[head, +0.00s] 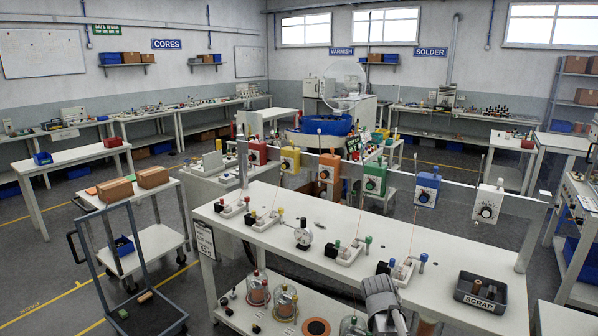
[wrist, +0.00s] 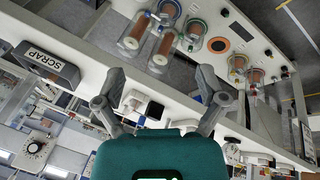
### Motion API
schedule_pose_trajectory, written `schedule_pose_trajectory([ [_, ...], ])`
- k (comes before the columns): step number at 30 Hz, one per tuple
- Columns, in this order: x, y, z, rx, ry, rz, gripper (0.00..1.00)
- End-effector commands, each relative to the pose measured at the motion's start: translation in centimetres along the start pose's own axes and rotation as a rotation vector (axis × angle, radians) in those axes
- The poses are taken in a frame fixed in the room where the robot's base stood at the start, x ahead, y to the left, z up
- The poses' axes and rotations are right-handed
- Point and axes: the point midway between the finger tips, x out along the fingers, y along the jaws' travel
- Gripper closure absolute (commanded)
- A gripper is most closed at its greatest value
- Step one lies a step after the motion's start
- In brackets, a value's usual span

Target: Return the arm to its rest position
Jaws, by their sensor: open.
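My gripper (wrist: 160,78) shows in the wrist view with its two grey fingers spread wide apart. Nothing is held between them. Below the fingers is the teal body of my gripper. In the head view a grey part of my arm shows at the bottom, right of centre, in front of the white bench (head: 330,220). The fingers cannot be made out there. In the wrist view the bench and its lower shelf appear tilted behind the fingers, and the fingers look clear of the things on them.
A dark scrap bin (head: 481,290) stands at the bench's right end; it also shows in the wrist view (wrist: 47,66). Coloured dial boxes hang from a rail, including a blue one (head: 426,187). Glass-covered coils (head: 285,303) stand on the lower shelf. A cart (head: 145,300) is at left.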

Motion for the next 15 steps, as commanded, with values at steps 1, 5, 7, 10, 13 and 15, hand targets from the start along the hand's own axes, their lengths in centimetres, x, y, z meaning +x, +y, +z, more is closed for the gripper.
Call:
schedule_pose_trajectory([
  [1, -0.7, -1.4, 2.7, 0.000, -0.042, -0.056, 0.10],
  [5, -2.0, -4.6, 7.0, -0.006, -0.138, -0.188, 0.10],
  [7, -2.6, -5.8, 8.6, -0.012, -0.177, -0.240, 0.10],
  [10, -3.3, -6.9, 10.1, -0.020, -0.214, -0.291, 0.10],
  [13, -3.6, -7.4, 10.8, -0.025, -0.231, -0.316, 0.10],
  [15, -3.7, -7.5, 10.8, -0.026, -0.236, -0.321, 0.10],
])
